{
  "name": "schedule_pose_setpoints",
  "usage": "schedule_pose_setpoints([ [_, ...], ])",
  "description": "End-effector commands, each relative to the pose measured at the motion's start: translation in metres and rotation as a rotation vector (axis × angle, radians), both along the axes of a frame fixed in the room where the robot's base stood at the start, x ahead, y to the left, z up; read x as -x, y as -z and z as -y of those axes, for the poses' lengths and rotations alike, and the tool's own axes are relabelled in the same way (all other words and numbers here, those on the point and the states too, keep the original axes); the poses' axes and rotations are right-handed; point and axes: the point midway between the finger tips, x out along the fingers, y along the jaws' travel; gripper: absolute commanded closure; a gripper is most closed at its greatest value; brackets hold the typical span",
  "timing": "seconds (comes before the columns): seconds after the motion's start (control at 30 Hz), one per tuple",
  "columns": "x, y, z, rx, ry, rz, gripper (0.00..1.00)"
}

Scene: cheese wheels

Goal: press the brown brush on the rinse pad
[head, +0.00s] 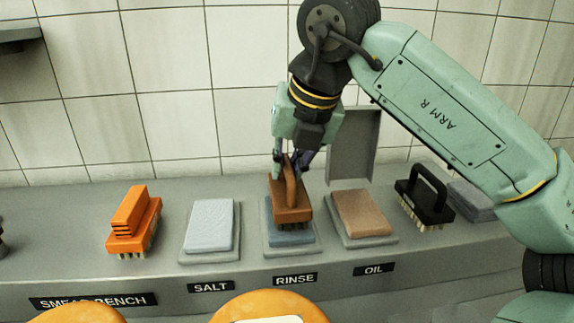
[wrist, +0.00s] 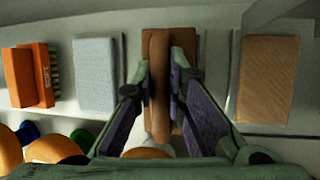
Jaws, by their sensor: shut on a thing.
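The brown brush (head: 291,209) has a wooden block and a raised handle, with pale bristles below. My gripper (head: 293,160) is shut on its handle from above. The brush is over the blue rinse pad (head: 291,238), behind the RINSE label (head: 295,279); its bristles appear to touch the pad, though contact is hard to make out. In the wrist view, the brush (wrist: 159,85) lies between my two fingers (wrist: 160,88) and hides the pad beneath it.
The pale salt pad (head: 210,225) is to the left and the tan oil pad (head: 361,215) to the right. An orange brush (head: 134,222) stands far left, a black brush (head: 425,197) right. Orange cheese wheels (head: 262,306) are in front. A grey upright panel (head: 354,146) stands behind.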

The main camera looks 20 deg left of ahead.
Motion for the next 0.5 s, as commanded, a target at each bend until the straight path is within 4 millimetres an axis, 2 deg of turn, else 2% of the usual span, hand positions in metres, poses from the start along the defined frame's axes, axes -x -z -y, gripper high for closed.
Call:
schedule_pose_setpoints([
  [0.5,0.0,0.0067,0.0,0.0,0.0,0.0,1.0],
])
